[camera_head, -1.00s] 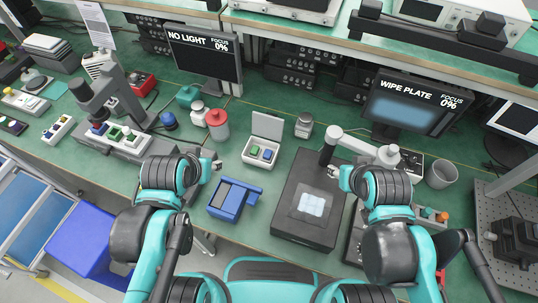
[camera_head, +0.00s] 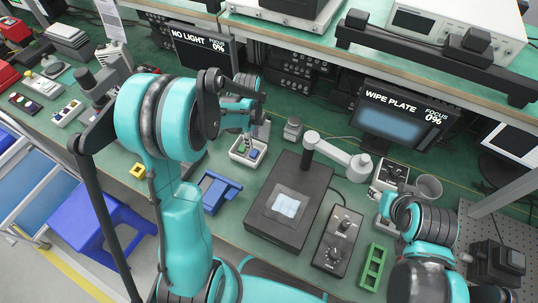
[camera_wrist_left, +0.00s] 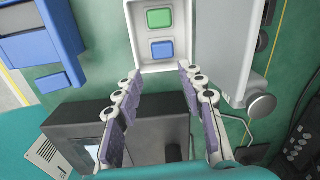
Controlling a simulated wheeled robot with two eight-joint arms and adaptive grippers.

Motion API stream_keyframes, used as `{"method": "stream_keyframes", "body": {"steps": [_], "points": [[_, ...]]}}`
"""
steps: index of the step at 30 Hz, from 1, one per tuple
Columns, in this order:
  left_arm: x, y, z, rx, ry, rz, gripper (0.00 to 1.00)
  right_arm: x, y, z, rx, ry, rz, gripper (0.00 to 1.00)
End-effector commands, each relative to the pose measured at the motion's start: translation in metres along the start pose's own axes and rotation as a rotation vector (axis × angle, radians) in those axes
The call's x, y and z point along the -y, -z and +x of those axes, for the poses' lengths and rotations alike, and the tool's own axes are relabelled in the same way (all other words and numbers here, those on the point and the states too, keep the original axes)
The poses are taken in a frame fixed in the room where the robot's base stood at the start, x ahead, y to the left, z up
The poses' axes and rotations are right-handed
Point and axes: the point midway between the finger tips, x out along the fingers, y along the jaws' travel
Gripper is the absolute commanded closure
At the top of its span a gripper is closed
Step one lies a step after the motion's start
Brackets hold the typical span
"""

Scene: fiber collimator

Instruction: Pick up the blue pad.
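The blue pad (camera_wrist_left: 162,49) lies in a white tray (camera_wrist_left: 184,13), beside a green pad (camera_wrist_left: 159,18). In the head view the blue pad (camera_head: 254,154) shows at the right end of the tray (camera_head: 236,157); the gripper partly covers the tray there. My left gripper (camera_head: 246,141) is over the tray. In the left wrist view my left gripper (camera_wrist_left: 158,72) is open and empty, its two fingers apart, with the blue pad between and beyond their tips. My right arm is at the lower right; its fingers are not clear.
A blue holder (camera_head: 218,190) stands at the tray's near left. A black box with a light plate (camera_head: 286,206) is at its near right. A microscope-like arm (camera_head: 335,152) stands behind that box. A green rack (camera_head: 374,266) lies at the front right.

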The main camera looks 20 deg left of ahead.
Motion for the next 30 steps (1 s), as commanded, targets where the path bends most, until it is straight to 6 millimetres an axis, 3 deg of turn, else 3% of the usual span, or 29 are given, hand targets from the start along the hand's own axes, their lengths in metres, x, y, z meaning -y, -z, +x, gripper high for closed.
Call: {"method": "stream_keyframes", "body": {"steps": [6,16,23,30], "points": [[0.004,-0.005,0.024,-0.007,-0.034,0.098,0.60,0.000,0.000,0.001,0.000,0.000,0.000,0.57],[0.004,-0.009,0.057,-0.007,-0.034,0.099,0.60,0.000,-0.008,0.011,0.000,0.000,0.000,0.57],[0.004,-0.013,0.092,-0.007,-0.034,0.100,0.60,0.000,-0.017,0.024,0.000,0.000,0.000,0.57],[0.004,-0.013,0.096,-0.007,-0.034,0.099,0.60,0.000,-0.017,0.024,0.000,0.000,0.000,0.57]]}}
